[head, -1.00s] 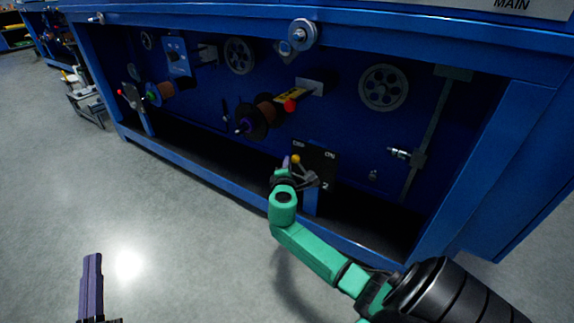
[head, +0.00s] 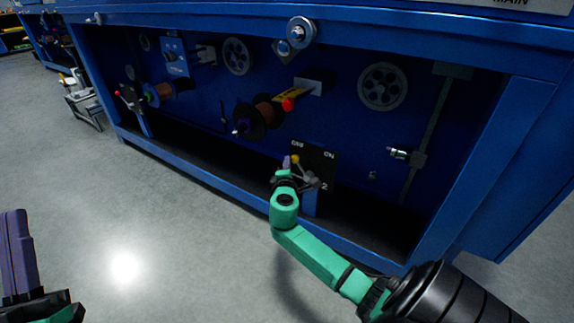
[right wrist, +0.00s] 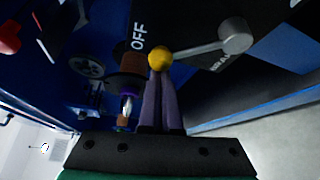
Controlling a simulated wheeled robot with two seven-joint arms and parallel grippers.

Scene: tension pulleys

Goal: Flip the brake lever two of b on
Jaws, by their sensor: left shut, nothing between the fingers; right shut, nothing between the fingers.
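The brake lever has a yellow ball knob (head: 295,159) on a grey arm and stands on a dark plate (head: 322,163) marked OFF on the left, ON on the right and 2 below. The lever leans to the OFF side. In the right wrist view the yellow knob (right wrist: 160,59) is at the fingertips, and its arm runs right to a grey pivot (right wrist: 236,36). My right gripper (head: 287,161) is shut, its purple fingers (right wrist: 162,88) at the knob with nothing between them; contact is unclear. My left gripper (head: 13,214) is shut and empty, over the floor at the far left.
The blue cabinet's lower frame (head: 215,178) runs below the recess. A brown spool (head: 262,115) and a red-knobbed lever (head: 288,104) sit up and left of the plate. Another red-knobbed lever (head: 118,93) is farther left. The grey floor (head: 170,245) in front is clear.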

